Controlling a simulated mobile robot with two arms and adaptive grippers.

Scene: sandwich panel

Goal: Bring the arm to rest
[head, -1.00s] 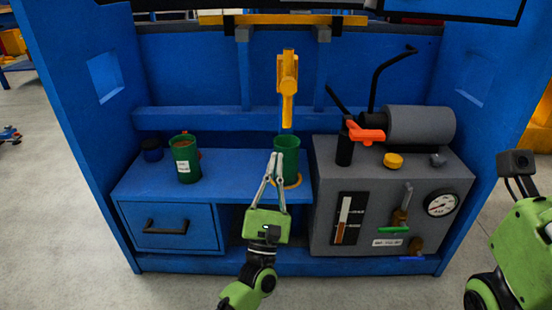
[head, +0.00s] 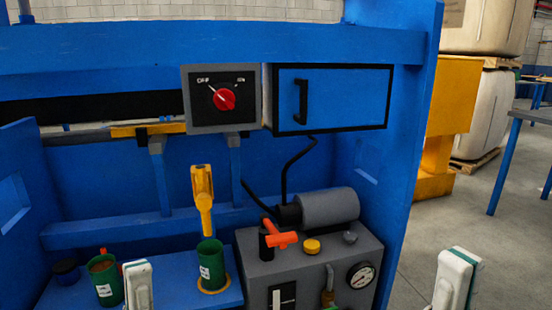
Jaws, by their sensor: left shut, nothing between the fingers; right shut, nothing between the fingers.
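My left gripper (head: 138,285) shows only as a pale upright tip at the bottom edge. It stands in front of the blue counter, to the left of a green cup (head: 211,266), and appears shut and empty. My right gripper (head: 457,281) shows as a similar pale tip at the bottom right, in front of the floor beside the panel, also shut and empty. The rest of both arms is out of the picture. The green cup stands upright at a yellow ring (head: 214,290) under a yellow nozzle (head: 203,200), apart from both grippers.
Another green cup (head: 108,281) with brown contents stands on the counter at left. A grey machine (head: 258,264) with a gauge (head: 361,276) stands at right. Above are a red switch (head: 225,99) and a shut blue cabinet (head: 343,99). Floor at right (head: 430,230) is clear.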

